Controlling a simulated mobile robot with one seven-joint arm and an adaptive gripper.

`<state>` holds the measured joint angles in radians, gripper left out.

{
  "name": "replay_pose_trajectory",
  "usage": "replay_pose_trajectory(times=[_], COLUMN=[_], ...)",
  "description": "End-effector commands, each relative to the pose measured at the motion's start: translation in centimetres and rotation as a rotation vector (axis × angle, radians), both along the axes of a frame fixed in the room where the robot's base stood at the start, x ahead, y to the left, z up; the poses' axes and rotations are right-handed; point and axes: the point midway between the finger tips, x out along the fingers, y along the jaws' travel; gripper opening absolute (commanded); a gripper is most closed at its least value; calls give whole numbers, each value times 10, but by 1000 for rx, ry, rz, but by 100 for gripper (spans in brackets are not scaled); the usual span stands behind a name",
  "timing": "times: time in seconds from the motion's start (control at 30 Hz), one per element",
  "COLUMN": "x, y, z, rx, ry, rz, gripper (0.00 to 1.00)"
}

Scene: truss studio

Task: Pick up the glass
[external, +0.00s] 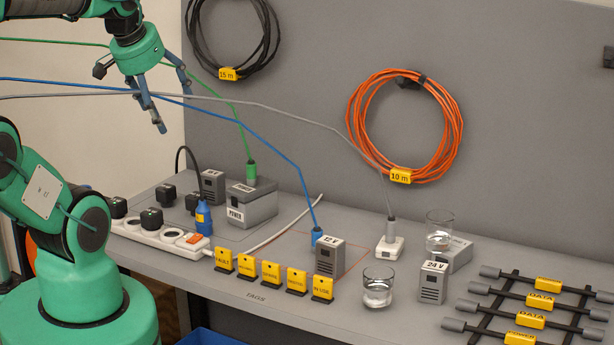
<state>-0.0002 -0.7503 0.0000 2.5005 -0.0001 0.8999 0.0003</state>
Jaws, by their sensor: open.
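Two clear glasses show in the external view. One glass (378,288) stands upright near the bench's front edge, between two grey adapters. The other glass (440,229) stands farther back and seems to rest on a grey box (459,256). Both seem to hold a little clear content at the bottom. My gripper (172,108) is open and empty at the upper left, high above the bench and well left of both glasses.
The 12 V adapter (330,257) and 24 V adapter (432,282) flank the front glass. A white plug block (389,246) stands behind it. Grey, blue and green cables cross near my gripper. Yellow tags (273,274), a power strip (160,234) and racked cables (530,320) occupy the bench.

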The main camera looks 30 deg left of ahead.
Motion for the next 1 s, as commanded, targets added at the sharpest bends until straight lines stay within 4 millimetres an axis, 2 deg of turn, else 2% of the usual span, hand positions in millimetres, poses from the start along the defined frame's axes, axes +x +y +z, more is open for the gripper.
replay_pose_trajectory(times=[0.37, 0.57, 0.77, 1.0], x=[2, 17, 50, 102], y=[-1, -5, -17, -39], z=[2, 12, 31, 51], rx=[-1, -8, -20, -37], ry=[2, 16, 46, 89], rz=[0, -3, -6, -12], gripper=[75, 75, 75, 75])
